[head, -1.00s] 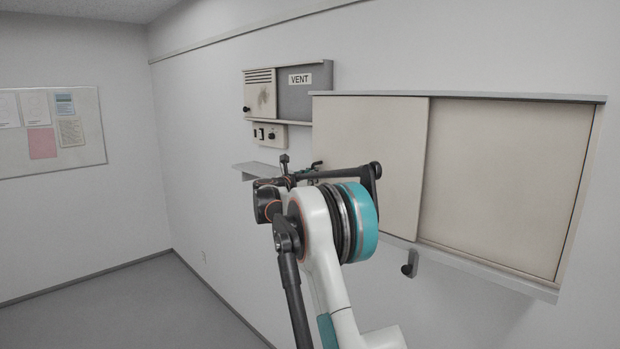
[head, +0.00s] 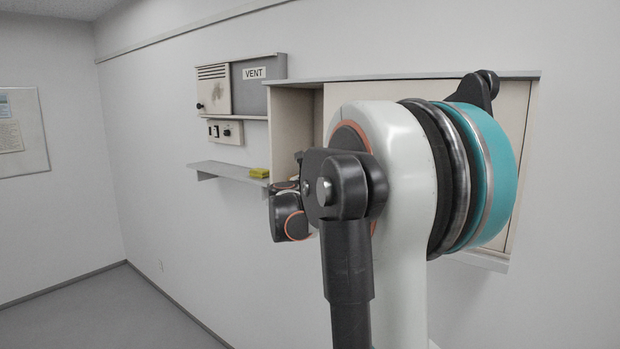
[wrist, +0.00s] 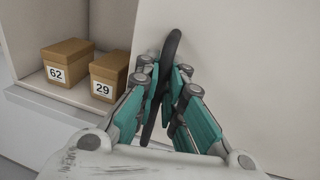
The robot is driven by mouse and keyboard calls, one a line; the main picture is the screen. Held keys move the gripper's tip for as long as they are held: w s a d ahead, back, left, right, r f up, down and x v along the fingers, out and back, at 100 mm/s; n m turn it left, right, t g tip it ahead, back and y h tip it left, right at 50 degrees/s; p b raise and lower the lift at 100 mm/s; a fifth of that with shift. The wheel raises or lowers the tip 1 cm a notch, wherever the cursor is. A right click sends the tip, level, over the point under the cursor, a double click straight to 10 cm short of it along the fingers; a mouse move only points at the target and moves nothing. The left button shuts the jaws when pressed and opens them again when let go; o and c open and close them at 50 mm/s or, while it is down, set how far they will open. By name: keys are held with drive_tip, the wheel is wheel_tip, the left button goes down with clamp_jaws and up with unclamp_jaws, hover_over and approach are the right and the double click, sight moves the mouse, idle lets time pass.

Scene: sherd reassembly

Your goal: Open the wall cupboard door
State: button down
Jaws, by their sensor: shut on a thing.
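The wall cupboard (head: 295,115) is open at its left end in the head view. Its beige sliding door (head: 352,95) stands to the right, mostly hidden behind my arm. In the wrist view the pale door panel (wrist: 235,45) fills the right side. My gripper (wrist: 168,90) is shut on the dark upright handle (wrist: 171,50) on that door. In the open part, a brown box labelled 62 (wrist: 68,55) and a brown box labelled 29 (wrist: 108,72) stand on the cupboard floor.
A small vent cabinet (head: 214,92) hangs left of the cupboard, with a switch box (head: 226,131) under it. Below, a grey shelf (head: 220,171) juts from the wall with a yellow item (head: 259,173) on it. The floor at left is clear.

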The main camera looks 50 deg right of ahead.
drive_tip(key=shift+s+d, duration=0.1)
drive_tip(key=shift+s, duration=1.25)
drive_tip(key=c, duration=1.7)
unclamp_jaws()
drive_tip(key=v, duration=1.2)
